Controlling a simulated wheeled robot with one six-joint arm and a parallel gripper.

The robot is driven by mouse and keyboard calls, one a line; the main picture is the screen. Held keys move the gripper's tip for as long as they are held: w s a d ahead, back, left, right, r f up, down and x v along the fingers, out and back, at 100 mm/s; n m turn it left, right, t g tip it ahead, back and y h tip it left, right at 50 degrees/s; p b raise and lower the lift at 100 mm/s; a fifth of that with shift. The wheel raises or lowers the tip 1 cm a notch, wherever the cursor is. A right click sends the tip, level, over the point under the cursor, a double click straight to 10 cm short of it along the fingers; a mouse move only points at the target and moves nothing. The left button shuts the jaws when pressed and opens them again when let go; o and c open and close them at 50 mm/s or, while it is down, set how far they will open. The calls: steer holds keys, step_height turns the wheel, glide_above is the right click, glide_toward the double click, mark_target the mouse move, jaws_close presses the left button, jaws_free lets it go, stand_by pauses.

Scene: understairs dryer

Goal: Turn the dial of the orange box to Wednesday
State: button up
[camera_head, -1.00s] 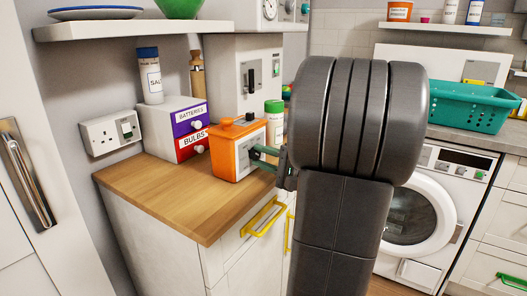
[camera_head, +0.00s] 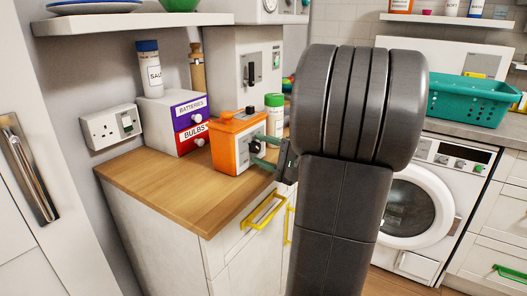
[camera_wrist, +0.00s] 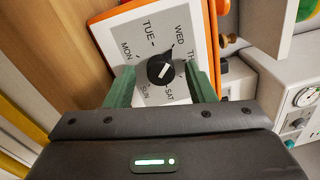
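The orange box (camera_head: 228,146) stands upright on the wooden worktop, its pale dial face turned toward my gripper. In the wrist view the black dial (camera_wrist: 161,70) sits on that face, ringed by day labels. TUE is at the top, WED (camera_wrist: 180,34) at upper right, MON at left, SUN and SAT below; FRI is hidden. The dial's white mark is small, and I cannot tell exactly which day it indicates. My gripper (camera_wrist: 162,84) is open, its green fingers either side of the dial with gaps showing. It also shows at the box's front in the head view (camera_head: 262,150).
Yellow handles (camera_head: 263,215) stick out below the worktop edge. The worktop's front left is clear.

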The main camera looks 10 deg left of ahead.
steer(key=p+v, duration=0.1)
steer(key=v, duration=1.2)
steer(key=shift+s+d, duration=0.2)
steer(key=shift+d, duration=0.2)
steer(key=b+x, duration=0.1)
steer(key=x, duration=1.3)
steer(key=shift+d, duration=0.1)
